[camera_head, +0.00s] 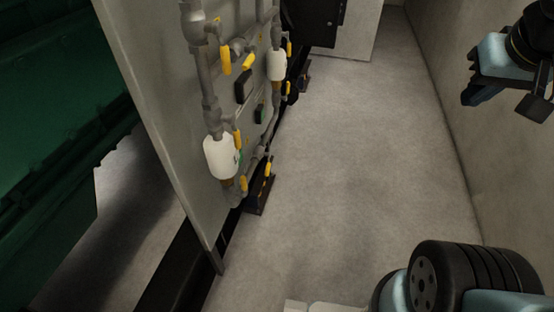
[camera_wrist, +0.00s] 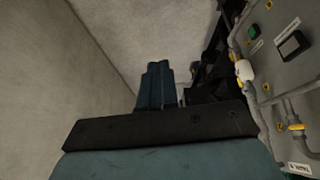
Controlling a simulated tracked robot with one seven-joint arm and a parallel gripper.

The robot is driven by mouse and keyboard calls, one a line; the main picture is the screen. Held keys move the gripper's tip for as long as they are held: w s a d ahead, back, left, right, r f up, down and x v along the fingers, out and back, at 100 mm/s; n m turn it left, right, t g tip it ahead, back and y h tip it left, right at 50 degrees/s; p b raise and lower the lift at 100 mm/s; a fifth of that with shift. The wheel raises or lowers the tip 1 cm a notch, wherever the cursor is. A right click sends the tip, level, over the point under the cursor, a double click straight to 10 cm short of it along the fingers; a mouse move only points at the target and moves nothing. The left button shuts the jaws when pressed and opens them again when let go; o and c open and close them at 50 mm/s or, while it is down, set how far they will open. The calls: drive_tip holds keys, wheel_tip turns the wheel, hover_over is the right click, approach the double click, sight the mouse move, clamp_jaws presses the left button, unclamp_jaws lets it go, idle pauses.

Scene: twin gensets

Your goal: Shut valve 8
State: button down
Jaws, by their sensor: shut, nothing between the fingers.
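Several yellow valve handles sit on grey pipework on a pale upright panel (camera_head: 160,110) in the head view. No number is readable, so I cannot tell which is valve 8. My gripper (camera_head: 474,98) is at the upper right, well apart from the panel and near the right wall. In the wrist view its blue fingers (camera_wrist: 155,84) are together and empty. The panel (camera_wrist: 291,75) shows at the right there, with yellow handles and small labels.
A second white bowl (camera_head: 277,65) is higher on the pipes. Green machinery (camera_head: 60,120) stands left behind the panel. A dark cabinet (camera_head: 318,22) is at the far end. The grey floor (camera_head: 345,170) between panel and right wall (camera_head: 490,180) is clear.

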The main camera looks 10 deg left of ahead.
drive_tip(key=w+a+f+n+t, duration=0.1)
drive_tip(key=w+a+f+n, duration=0.2)
drive_tip(key=w, duration=0.5)
drive_tip(key=w+a+f+n+t, duration=0.1)
drive_tip(key=w+f+n, duration=0.1)
drive_tip(key=w+f, duration=0.5)
drive_tip(key=w+a+f+n+y, duration=0.3)
drive_tip(key=w+a+f+n, duration=0.35)
drive_tip(key=w+f, duration=0.35)
drive_tip(key=n+g+y, duration=0.2)
drive_tip(key=n+y, duration=0.7)
approach(268, 165)
drive_tip(key=s+a, duration=0.2)
drive_tip(key=a, duration=0.3)
drive_tip(key=shift+w+a+f, duration=0.15)
drive_tip(key=shift+w+f, duration=0.55)
drive_tip(key=shift+f, duration=0.15)
drive_tip(key=shift+w+a+f, duration=0.2)
drive_tip(key=shift+w+f, duration=0.45)
drive_tip(key=shift+f, duration=0.15)
